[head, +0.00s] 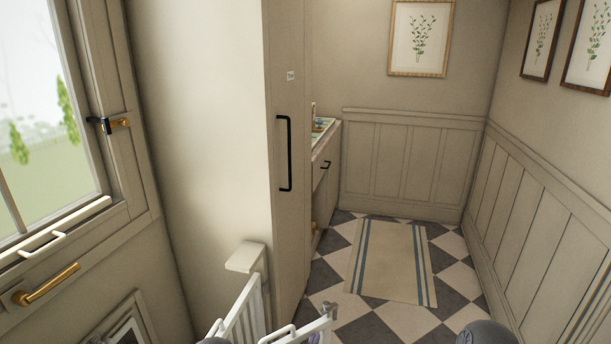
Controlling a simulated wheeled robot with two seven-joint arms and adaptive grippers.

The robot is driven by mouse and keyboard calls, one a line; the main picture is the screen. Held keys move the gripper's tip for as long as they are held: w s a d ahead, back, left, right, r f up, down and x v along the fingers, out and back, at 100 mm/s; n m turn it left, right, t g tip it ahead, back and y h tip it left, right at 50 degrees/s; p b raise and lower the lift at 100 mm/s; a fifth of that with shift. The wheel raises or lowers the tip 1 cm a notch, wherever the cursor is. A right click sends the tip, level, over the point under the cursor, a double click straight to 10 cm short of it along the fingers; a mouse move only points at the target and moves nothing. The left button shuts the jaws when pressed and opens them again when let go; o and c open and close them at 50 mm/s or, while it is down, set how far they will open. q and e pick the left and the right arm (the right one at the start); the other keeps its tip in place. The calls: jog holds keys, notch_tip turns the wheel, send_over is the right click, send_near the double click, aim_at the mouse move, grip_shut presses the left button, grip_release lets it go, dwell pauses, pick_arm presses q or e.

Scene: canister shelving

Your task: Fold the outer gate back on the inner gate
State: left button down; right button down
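White slatted gate panels stand at the bottom middle of the head view. One panel, which looks like the inner gate (242,318), runs down from a beige post (246,257) beside the tall cabinet. A second panel, which looks like the outer gate (300,331), stands at an angle to it, with a grey fitting at its upper right end. The lower parts of both are cut off by the picture edge. A small greyish part shows behind the outer gate's end; I cannot tell whether it is my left gripper. My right gripper is not in view.
A tall cabinet (287,235) with a black handle stands behind the post. A striped rug (393,262) lies on the checkered floor, which is clear beyond the gate. A door (85,262) with a window and brass handle is at left; a panelled wall at right.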

aim_at(305, 327)
pick_arm(q)
jog(key=shift+w+a, duration=0.25)
jog(key=shift+w, duration=0.2)
jog(key=shift+w+a, duration=0.3)
jog(key=shift+w, duration=0.4)
jog(key=shift+w, duration=0.1)
jog(key=shift+w+a, duration=0.45)
jog(key=shift+w, duration=0.3)
jog(key=shift+w+a, duration=0.45)
jog(key=shift+w, duration=0.25)
jog(key=shift+w+a, duration=0.1)
jog(key=shift+w+a, duration=0.5)
jog(key=shift+w, duration=0.15)
jog(key=shift+w+a, duration=0.45)
jog(key=shift+w, duration=0.2)
